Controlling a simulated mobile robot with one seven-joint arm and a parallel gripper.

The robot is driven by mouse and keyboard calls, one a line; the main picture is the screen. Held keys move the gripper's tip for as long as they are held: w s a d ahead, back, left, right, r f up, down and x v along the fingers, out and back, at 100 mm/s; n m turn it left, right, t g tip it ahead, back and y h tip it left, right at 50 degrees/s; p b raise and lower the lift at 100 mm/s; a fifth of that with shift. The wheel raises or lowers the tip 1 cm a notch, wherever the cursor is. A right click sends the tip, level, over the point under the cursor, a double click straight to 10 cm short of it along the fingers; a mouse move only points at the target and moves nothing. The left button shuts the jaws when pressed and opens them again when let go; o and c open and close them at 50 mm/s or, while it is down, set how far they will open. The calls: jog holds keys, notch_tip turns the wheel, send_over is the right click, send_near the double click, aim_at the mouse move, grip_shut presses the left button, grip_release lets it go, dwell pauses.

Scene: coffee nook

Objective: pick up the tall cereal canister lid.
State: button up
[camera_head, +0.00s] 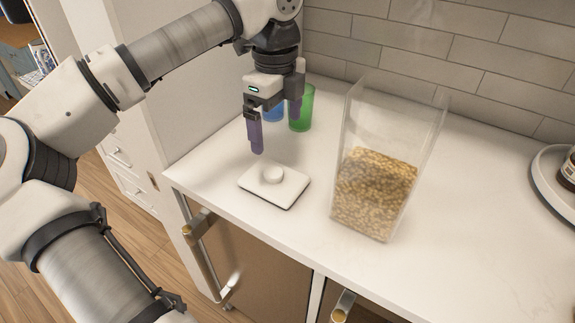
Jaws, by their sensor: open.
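The canister lid (292,187) lies flat on the white counter. It is a white rounded rectangle with a dark lower edge and a round white knob in its middle. The tall clear canister (377,190) stands upright to the right of the lid, open at the top and about half full of cereal. My gripper (277,130) points down above the counter, behind and above the lid.
A green cup (301,108) and a blue cup (273,109) stand behind my gripper, the blue one partly hidden. A white round tray (544,180) with a jar (570,170) is at the far right. A tiled wall (480,60) bounds the back. The counter's front edge is near the lid.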

aim_at(277, 173)
notch_tip(277, 173, down, 8)
jog(key=shift+f+p, duration=0.15)
jog(key=shift+p, duration=0.65)
jog(key=shift+a+f+p, duration=0.2)
jog(key=shift+f+p, duration=0.9)
jog(key=shift+f, duration=1.6)
jog(key=c, duration=0.7)
jog(key=shift+r, duration=0.1)
